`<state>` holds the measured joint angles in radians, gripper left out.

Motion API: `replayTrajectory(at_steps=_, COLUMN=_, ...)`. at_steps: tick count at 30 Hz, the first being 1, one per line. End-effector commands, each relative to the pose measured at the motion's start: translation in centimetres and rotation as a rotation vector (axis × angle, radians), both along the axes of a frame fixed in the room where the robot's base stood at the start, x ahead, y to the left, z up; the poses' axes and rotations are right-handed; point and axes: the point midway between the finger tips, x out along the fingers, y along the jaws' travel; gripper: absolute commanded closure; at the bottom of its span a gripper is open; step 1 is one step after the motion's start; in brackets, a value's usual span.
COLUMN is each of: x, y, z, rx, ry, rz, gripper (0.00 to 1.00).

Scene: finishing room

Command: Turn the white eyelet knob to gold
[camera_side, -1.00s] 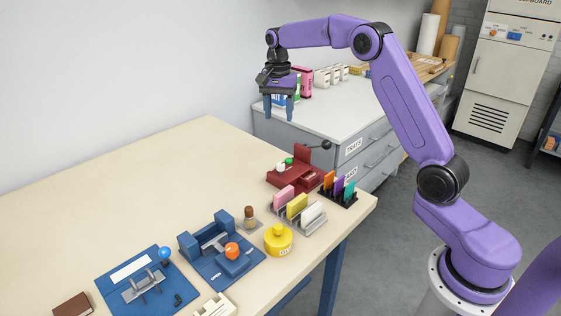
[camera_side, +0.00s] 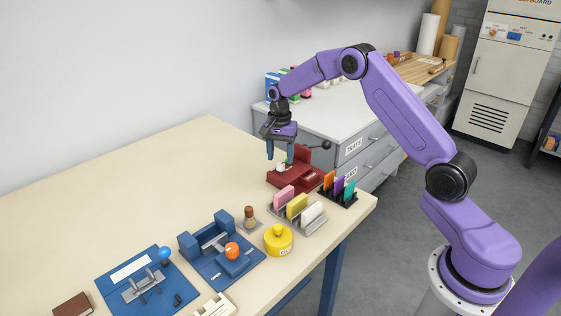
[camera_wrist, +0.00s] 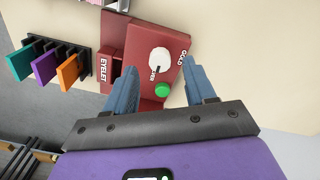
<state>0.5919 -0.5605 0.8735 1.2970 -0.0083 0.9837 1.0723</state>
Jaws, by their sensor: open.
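The dark red eyelet press (camera_side: 294,176) stands on the cream table near its far right edge, with a black-tipped lever. In the wrist view, its red panel (camera_wrist: 141,42) carries the round white knob (camera_wrist: 159,61), a green button (camera_wrist: 162,89), and the words EYELET and GOLD. A second label by the knob is partly hidden and appears to end in "VER". My gripper (camera_wrist: 162,82) is open and empty; its blue fingers point toward the panel, one to each side of the green button. In the side view my gripper (camera_side: 279,153) hangs above the press, apart from the knob.
A black rack (camera_side: 338,193) with orange, purple and teal cards stands beside the press. A grey rack (camera_side: 298,213) with pink, yellow and white cards is nearer. A yellow pot (camera_side: 278,240) and blue fixtures (camera_side: 222,252) sit further forward.

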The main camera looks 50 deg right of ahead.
Motion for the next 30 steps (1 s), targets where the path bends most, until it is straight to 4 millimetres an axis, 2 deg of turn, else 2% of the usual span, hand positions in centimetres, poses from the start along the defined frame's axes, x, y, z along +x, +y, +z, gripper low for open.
replayTrajectory(at_steps=3, x=-0.1, y=-0.1, z=-1.6, rx=0.000, ry=0.002, rz=0.000, gripper=0.45)
replayTrajectory(at_steps=6, x=0.0, y=0.0, z=-2.4, rx=0.000, ry=0.000, rz=0.000, gripper=0.45)
replayTrajectory(at_steps=17, x=0.0, y=0.0, z=-2.9, rx=0.000, ry=0.000, rz=0.000, gripper=0.45)
replayTrajectory(at_steps=18, x=0.0, y=0.0, z=-2.9, rx=0.000, ry=0.000, rz=0.000, gripper=0.48)
replayTrajectory(at_steps=23, x=0.0, y=0.0, z=-2.9, rx=0.000, ry=0.000, rz=0.000, gripper=1.00)
replayTrajectory(at_steps=30, x=0.0, y=0.0, z=-2.9, rx=0.000, ry=0.000, rz=0.010, gripper=1.00)
